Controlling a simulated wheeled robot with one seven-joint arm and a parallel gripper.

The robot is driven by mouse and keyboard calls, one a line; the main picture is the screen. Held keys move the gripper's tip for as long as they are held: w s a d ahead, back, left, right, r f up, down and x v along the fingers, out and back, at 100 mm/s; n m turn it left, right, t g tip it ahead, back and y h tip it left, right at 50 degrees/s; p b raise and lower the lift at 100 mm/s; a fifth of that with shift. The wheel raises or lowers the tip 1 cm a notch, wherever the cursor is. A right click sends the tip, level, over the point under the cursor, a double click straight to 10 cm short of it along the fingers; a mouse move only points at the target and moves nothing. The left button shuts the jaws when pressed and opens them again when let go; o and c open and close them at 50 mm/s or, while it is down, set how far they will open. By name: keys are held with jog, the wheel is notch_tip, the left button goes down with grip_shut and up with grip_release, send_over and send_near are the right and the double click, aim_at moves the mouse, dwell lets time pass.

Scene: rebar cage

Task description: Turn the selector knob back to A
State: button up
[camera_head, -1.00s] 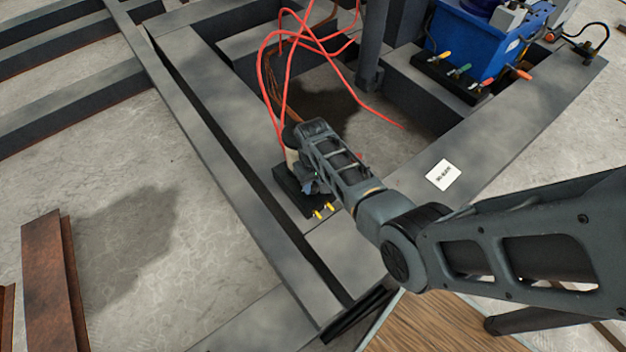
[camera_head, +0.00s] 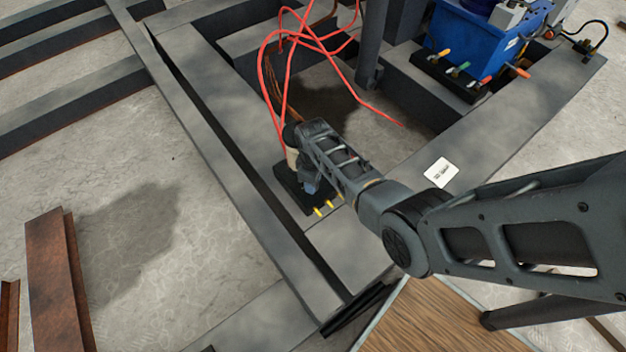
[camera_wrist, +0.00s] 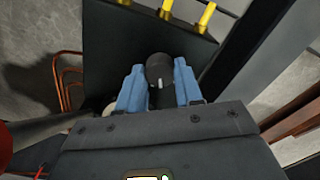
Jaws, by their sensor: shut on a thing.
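The selector knob (camera_wrist: 160,70) is a small black round knob with a short white mark, in the wrist view. My gripper (camera_wrist: 160,90) is shut on it, with a blue finger on each side. The knob sits on a black block (camera_wrist: 120,35) with several yellow pegs (camera_wrist: 205,17) along its far edge. In the head view the black block (camera_head: 297,192) rests on the grey beam frame, and my gripper (camera_head: 308,186) is over it. The arm hides the knob there. No letter A can be read in either view.
Red cables (camera_head: 284,80) loop up beside the block. A blue box (camera_head: 470,42) with coloured levers stands at the upper right. A white label (camera_head: 440,172) lies on the right beam. A rusty beam (camera_head: 58,275) lies at lower left; bare floor lies between.

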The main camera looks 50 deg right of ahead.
dwell(0.4)
jog(key=o, duration=1)
jog(key=shift+r, duration=0.1)
jog(key=shift+r+p, duration=1.35)
jog(key=shift+r, duration=2.45)
